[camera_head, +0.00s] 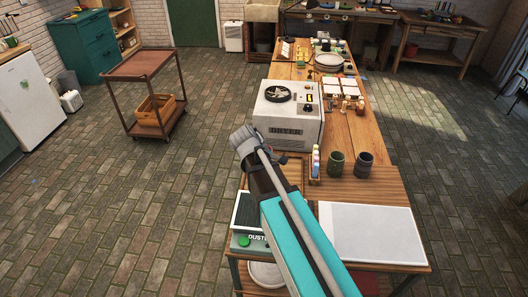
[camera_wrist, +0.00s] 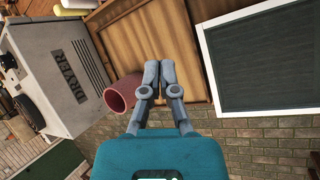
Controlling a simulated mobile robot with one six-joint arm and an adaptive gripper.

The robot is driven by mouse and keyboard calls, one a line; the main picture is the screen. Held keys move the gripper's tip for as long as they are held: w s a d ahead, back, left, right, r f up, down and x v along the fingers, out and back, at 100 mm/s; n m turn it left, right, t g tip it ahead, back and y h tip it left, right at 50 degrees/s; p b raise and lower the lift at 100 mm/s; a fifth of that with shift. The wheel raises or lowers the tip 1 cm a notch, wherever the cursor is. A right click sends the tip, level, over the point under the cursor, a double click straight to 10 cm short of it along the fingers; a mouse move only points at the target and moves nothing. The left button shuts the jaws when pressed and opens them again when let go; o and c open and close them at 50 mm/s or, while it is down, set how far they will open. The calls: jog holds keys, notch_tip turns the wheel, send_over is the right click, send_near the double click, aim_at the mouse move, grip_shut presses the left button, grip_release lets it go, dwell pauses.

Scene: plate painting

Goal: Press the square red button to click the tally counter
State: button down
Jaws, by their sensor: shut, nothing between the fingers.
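I cannot make out a tally counter or a square red button in either view. My gripper (camera_wrist: 158,72) shows in the wrist view, its two grey fingers shut together with nothing between them. The fingertips are in front of a brown wooden surface, beside a reddish cup (camera_wrist: 120,94) on their left. In the head view my arm crosses the near left part of the wooden worktable (camera_head: 385,182) and covers part of it.
A grey dryer box (camera_head: 287,122) stands on the table; it also shows in the wrist view (camera_wrist: 52,70). Two dark cups (camera_head: 336,165) (camera_head: 364,165) and a white sheet (camera_head: 370,233) lie to the right. A white-framed dark panel (camera_wrist: 262,55) is right of my fingers. A green round button (camera_head: 243,241) is at the near left.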

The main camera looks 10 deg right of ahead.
jog(key=s+r+m+g+y+p, duration=0.1)
jog(key=s+r+m+y+p, duration=0.5)
jog(key=s+r+m+p, duration=0.3)
jog(key=shift+s+m+p, duration=0.4)
jog(key=shift+s+p, duration=0.25)
jog(key=shift+s, duration=0.35)
